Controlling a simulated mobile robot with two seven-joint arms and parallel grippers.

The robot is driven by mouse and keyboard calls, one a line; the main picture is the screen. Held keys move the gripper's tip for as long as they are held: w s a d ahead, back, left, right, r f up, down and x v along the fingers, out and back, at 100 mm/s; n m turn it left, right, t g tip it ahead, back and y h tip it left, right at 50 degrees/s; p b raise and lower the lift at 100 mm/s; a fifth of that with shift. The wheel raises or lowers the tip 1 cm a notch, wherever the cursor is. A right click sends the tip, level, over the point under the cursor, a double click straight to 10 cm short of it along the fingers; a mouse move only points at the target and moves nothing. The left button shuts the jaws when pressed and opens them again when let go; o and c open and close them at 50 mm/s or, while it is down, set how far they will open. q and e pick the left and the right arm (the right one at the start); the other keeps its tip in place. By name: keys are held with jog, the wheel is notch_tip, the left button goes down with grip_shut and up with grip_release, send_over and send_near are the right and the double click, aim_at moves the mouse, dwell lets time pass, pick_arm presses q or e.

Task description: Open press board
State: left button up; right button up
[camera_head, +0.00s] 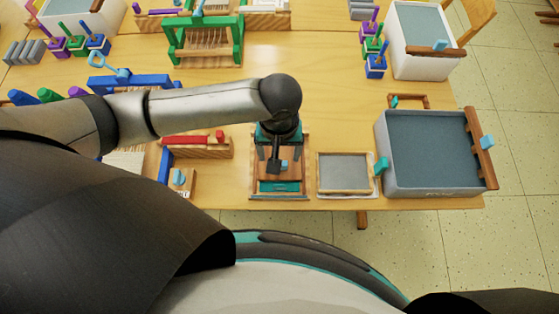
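A small wooden press board (291,194) with teal parts lies near the front edge of the table. My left arm reaches in from the left, and my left gripper (277,163) points down over the press board. The gripper and wrist hide much of the board's middle and back. The fingertips look close to a small blue part of the press, but I cannot tell whether they touch it or how far apart they are. My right gripper is not in view.
To the right are a framed grey screen (344,172) and a white vat (432,192) with blue-grey contents. A wooden block with a red piece (192,141) is at left. A green-framed loom (204,42) stands behind. The table's front edge is close.

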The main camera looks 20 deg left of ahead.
aim_at(280, 151)
pick_arm(q)
jog(key=shift+f+b, duration=0.6)
jog(key=shift+f, duration=1.8)
grip_shut()
